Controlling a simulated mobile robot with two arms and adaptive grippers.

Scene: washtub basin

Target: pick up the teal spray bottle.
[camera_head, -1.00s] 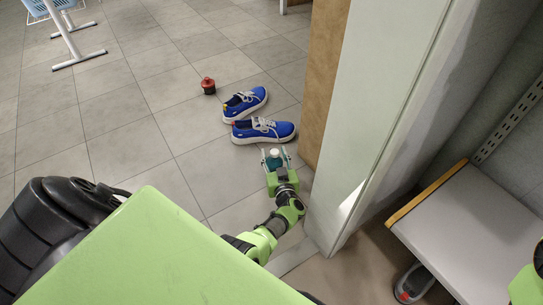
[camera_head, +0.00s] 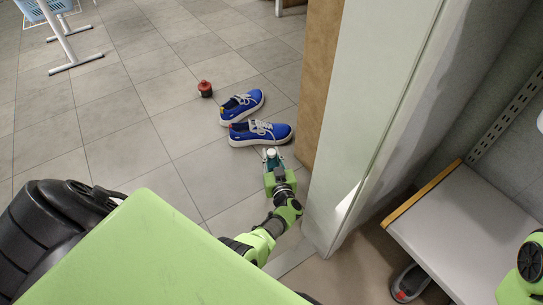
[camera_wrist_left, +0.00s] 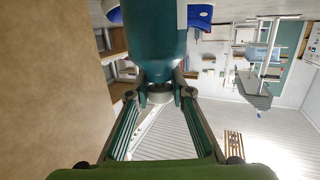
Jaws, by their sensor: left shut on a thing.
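The teal spray bottle (camera_head: 271,154) stands on the tiled floor, just in front of the blue shoes, with its pale top showing between my fingers. My left gripper (camera_head: 273,162) reaches down to it and is shut on it. In the left wrist view the bottle's teal body (camera_wrist_left: 150,38) fills the top middle, and the fingertips of the left gripper (camera_wrist_left: 160,97) press on it from both sides near its narrow end. The camera head view does not show clearly whether the bottle's base touches the floor. My right gripper is not in view.
Two blue shoes (camera_head: 259,133) lie just beyond the bottle. A small red item (camera_head: 205,89) stands farther left. A pale wall end (camera_head: 361,110) and a brown panel (camera_head: 318,75) rise close on the right. Open floor lies to the left.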

